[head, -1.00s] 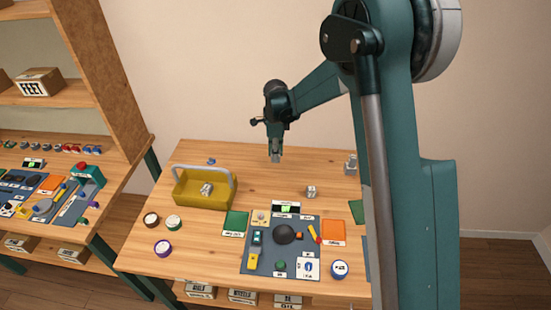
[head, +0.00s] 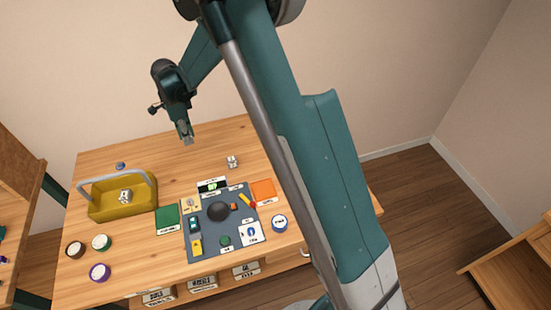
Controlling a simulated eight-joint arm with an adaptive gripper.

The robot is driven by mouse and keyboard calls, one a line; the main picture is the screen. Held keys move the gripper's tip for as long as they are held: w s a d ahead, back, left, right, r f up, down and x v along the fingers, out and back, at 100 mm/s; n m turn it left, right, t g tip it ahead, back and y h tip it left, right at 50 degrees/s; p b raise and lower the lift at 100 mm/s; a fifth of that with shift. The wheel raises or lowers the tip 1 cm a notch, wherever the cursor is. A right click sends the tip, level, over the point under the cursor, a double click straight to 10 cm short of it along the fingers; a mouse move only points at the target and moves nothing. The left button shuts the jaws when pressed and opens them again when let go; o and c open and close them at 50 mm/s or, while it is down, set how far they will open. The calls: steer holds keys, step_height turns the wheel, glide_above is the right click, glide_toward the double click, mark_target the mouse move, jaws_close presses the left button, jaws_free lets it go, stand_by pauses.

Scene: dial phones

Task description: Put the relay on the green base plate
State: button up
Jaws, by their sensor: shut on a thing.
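My gripper (head: 184,131) is in the head view, above the back part of the wooden table. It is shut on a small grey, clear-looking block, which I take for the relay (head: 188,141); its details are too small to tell. The green base plate (head: 167,218) is a flat green square with a white label at its front edge. It lies on the table left of the dark grey mat, in front of and below my gripper. Nothing lies on it.
A yellow carrier (head: 105,210) with a grey handle holds a small whitish part (head: 125,196). A similar part (head: 232,161) stands behind the dark mat (head: 207,247), which bears several items. An orange plate (head: 263,190) lies right. Round tubs (head: 102,242) stand front left. My arm hides the table's right side.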

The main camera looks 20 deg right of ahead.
steer(key=s+d, duration=0.5)
steer(key=d, duration=0.7)
steer(key=s+d, duration=0.5)
steer(key=d, duration=0.7)
steer(key=s+d+r+p, duration=0.1)
steer(key=s+d, duration=0.5)
steer(key=d, duration=0.7)
steer(key=shift+m, duration=0.4)
steer(key=shift+f, duration=2.8)
steer(key=shift+f, duration=0.1)
steer(key=shift+f, duration=2)
steer(key=shift+f+b, duration=0.15)
steer(key=shift+b, duration=0.3)
